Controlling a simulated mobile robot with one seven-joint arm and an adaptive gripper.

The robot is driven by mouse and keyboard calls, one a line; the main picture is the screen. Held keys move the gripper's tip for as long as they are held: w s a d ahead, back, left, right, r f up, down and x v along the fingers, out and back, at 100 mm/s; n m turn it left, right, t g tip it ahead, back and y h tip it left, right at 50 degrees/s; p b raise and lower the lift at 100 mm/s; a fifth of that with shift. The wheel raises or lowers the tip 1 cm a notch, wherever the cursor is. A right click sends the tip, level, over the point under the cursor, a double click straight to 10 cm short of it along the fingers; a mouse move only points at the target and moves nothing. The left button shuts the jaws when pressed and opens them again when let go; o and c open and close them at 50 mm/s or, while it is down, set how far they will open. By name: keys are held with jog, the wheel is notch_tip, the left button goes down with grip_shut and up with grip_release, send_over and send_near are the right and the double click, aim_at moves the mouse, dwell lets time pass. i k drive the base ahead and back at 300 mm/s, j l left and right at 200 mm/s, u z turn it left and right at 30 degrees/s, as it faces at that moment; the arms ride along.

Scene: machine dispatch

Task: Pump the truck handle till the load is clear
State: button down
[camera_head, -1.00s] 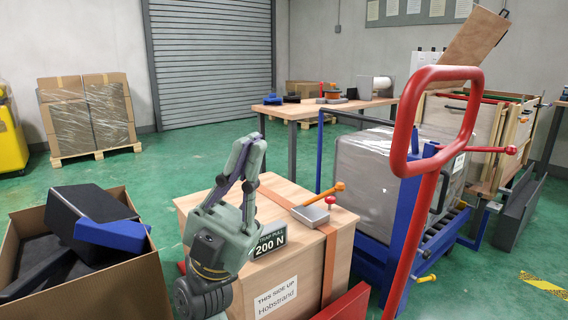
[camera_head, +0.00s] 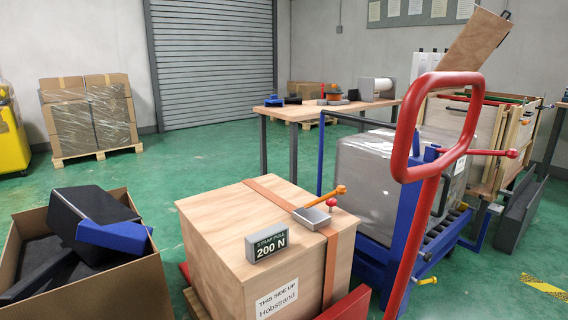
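The red truck handle (camera_head: 407,130) is a looped bar on a shaft that rises at the right of centre, tilted to the right at its top. A display reading "STRAP PULL 200 N" (camera_head: 266,245) sits on the crate. A red part of the truck (camera_head: 345,304) shows beside the crate at the lower right. Whether the crate's underside is off the floor cannot be seen. My gripper is out of view.
An open cardboard box (camera_head: 140,279) with dark and blue items stands at left. A blue roller stand (camera_head: 388,262) holds a grey wrapped block (camera_head: 362,172) behind the handle. A workbench (camera_head: 330,106) is farther back. Green floor is free between the box and the bench.

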aim_at(431, 173)
jog(key=i+j, duration=0.25)
jog(key=i, duration=0.15)
jog(key=i+j+z, duration=0.1)
jog(key=i+j, duration=0.15)
jog(key=i, duration=0.2)
